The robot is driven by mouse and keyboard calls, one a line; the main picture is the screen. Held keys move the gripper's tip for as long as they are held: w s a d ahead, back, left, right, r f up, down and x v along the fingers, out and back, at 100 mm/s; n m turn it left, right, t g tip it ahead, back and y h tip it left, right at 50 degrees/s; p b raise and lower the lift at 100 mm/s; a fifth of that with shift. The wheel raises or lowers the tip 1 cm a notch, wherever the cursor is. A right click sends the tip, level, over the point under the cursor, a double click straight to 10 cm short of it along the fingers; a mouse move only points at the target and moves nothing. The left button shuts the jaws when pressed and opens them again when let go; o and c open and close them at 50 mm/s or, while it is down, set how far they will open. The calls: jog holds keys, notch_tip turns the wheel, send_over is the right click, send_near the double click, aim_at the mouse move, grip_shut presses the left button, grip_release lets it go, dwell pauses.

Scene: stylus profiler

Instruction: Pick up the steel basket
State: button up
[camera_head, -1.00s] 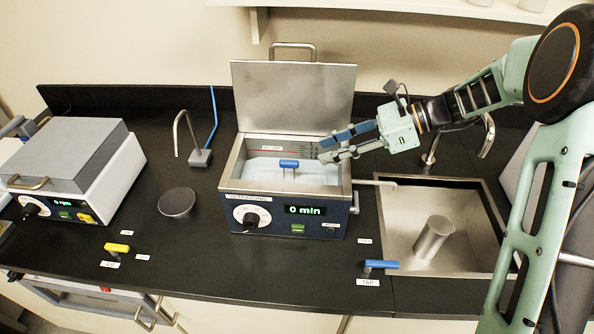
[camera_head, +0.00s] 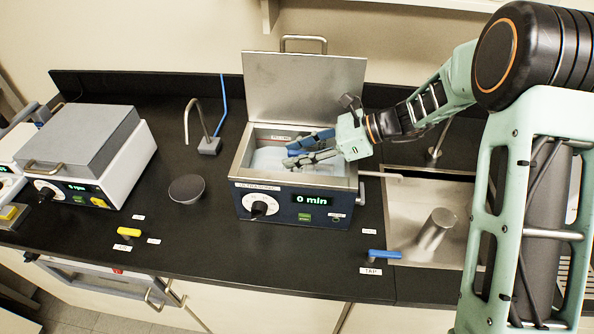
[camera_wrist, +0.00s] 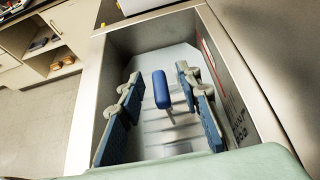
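A blue T-shaped handle (camera_wrist: 161,90) on a thin metal stem stands inside the open ultrasonic bath (camera_head: 300,205). It appears to belong to the steel basket, whose body I cannot clearly make out in the bath. My gripper (camera_wrist: 158,78) is open, with one blue-padded finger on each side of the handle and gaps on both sides. In the head view, my gripper (camera_head: 289,153) reaches over the bath from the right, and its fingers mostly hide the handle.
The bath's raised lid (camera_head: 303,90) stands behind my gripper. A sink (camera_head: 405,215) with a steel cylinder (camera_head: 436,230) lies to the right. A blue tap handle (camera_head: 380,254) is at the front. A dark round disc (camera_head: 186,188) and a grey-lidded device (camera_head: 85,140) are to the left.

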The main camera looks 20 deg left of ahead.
grip_shut()
jog(key=shift+r, duration=0.1)
dwell(0.4)
notch_tip(320, 180, up, 10)
jog(key=shift+f+b, duration=0.1)
jog(key=shift+b, duration=0.45)
jog(key=c, duration=0.7)
grip_release()
grip_shut()
